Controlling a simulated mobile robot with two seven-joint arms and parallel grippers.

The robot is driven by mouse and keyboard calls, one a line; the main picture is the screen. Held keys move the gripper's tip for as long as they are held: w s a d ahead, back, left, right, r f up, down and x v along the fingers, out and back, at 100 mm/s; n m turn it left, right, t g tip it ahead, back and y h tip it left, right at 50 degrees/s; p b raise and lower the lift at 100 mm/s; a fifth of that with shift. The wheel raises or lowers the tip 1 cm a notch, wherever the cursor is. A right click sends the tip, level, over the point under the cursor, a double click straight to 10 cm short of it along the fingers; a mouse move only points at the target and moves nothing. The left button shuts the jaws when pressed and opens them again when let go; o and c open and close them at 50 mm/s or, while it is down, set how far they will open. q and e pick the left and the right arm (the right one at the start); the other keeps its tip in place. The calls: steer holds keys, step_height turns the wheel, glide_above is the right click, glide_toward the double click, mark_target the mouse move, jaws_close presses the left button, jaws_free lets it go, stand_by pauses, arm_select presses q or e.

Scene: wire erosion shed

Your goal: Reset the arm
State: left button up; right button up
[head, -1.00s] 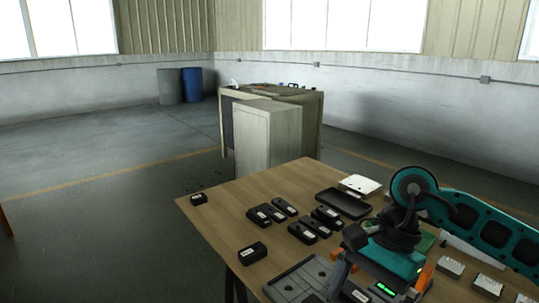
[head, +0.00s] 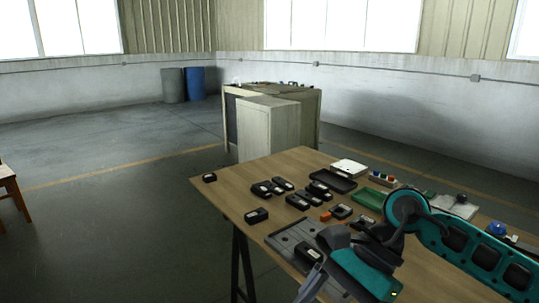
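My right arm (head: 470,250), teal and black, comes in from the right and bends down over the front of the wooden table. Its gripper (head: 318,272) is at the bottom of the head view, beside and partly over the grey tray (head: 284,236). A grey finger-like part shows there, but the gap between the fingers is hidden, so I cannot tell if it is open or shut. I see nothing clearly held. My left arm and gripper are out of view.
The wooden table (head: 228,188) carries several black blocks (head: 257,215), a black tray (head: 333,181), a green tray (head: 370,199) and a white box (head: 349,168). Pale cabinets (head: 268,132) stand behind it. A chair (head: 8,188) is at the far left. The floor left of the table is clear.

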steer(key=w+a+r+m+t+y+p, duration=0.15)
steer(key=a+r+m+t+y, duration=0.65)
steer(key=m+y, duration=0.9)
steer(key=w+d+f+m+t+h+p, duration=0.15)
steer(key=m+t+h, duration=0.25)
steer(key=m, duration=0.4)
steer(key=w+d+f+m+t+h, duration=0.25)
steer(key=m+t, duration=0.25)
steer(key=m, duration=0.3)
steer(key=w+d+f+m+t+h+p, duration=0.1)
steer(key=d+f+m+t+h, duration=0.3)
steer(key=m, duration=0.4)
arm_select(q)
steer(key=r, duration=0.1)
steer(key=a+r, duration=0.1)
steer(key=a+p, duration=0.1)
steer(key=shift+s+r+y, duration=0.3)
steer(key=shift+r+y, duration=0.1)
arm_select(e)
steer(key=s+d+f+m+g+h, duration=0.3)
steer(key=s+d+f+m+h, duration=0.1)
steer(key=f+m, duration=0.4)
steer(key=s+d+f+m+g+h, duration=0.3)
steer(key=s+d+f+m+h, duration=0.2)
steer(key=f, duration=0.7)
steer(key=s+m+h, duration=0.2)
steer(key=s+m, duration=0.1)
steer(key=shift+s+m, duration=0.3)
